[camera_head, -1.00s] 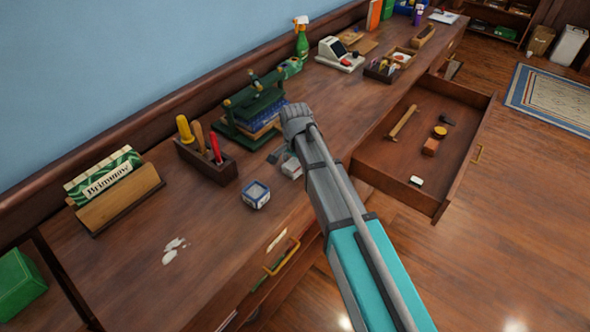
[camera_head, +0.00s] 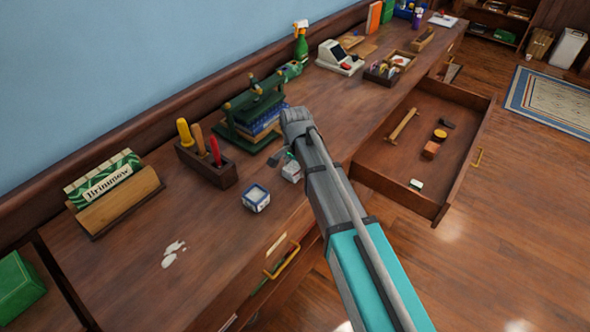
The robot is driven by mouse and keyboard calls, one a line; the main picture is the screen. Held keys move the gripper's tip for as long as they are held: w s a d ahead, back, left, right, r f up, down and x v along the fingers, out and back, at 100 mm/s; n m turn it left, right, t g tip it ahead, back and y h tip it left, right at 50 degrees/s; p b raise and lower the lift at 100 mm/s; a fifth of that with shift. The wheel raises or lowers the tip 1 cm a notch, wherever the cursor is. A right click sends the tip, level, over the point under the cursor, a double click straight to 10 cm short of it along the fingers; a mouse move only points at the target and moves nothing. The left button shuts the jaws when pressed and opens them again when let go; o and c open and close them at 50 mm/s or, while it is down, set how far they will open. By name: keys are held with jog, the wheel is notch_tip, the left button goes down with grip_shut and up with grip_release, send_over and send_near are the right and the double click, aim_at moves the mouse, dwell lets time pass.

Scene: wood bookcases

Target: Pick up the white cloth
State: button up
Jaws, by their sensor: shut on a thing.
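My gripper (camera_head: 280,160) is partly hidden behind my arm, low over the wooden counter, and only a dark finger shows clearly. It is shut on a small whitish thing, which seems to be the white cloth (camera_head: 291,172), just left of my arm. Part of the cloth is hidden by my arm, and I cannot tell whether it touches the counter. White splotches (camera_head: 174,254) lie flat on the counter at the lower left and look like a spill.
A small blue-and-white box (camera_head: 256,198) stands left of the gripper. A tool holder (camera_head: 206,163) and a green press (camera_head: 250,113) stand behind. An open drawer (camera_head: 398,166) with several items is to the right. The front left counter is mostly clear.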

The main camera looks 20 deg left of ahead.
jog(key=shift+r, duration=0.1)
jog(key=shift+r+p, duration=0.9)
jog(key=shift+p, duration=0.1)
jog(key=s+d+r+p, duration=0.7)
jog(key=s+r+p, duration=0.4)
jog(key=shift+s+d, duration=0.35)
jog(key=o, duration=0.5)
jog(key=c, duration=0.4)
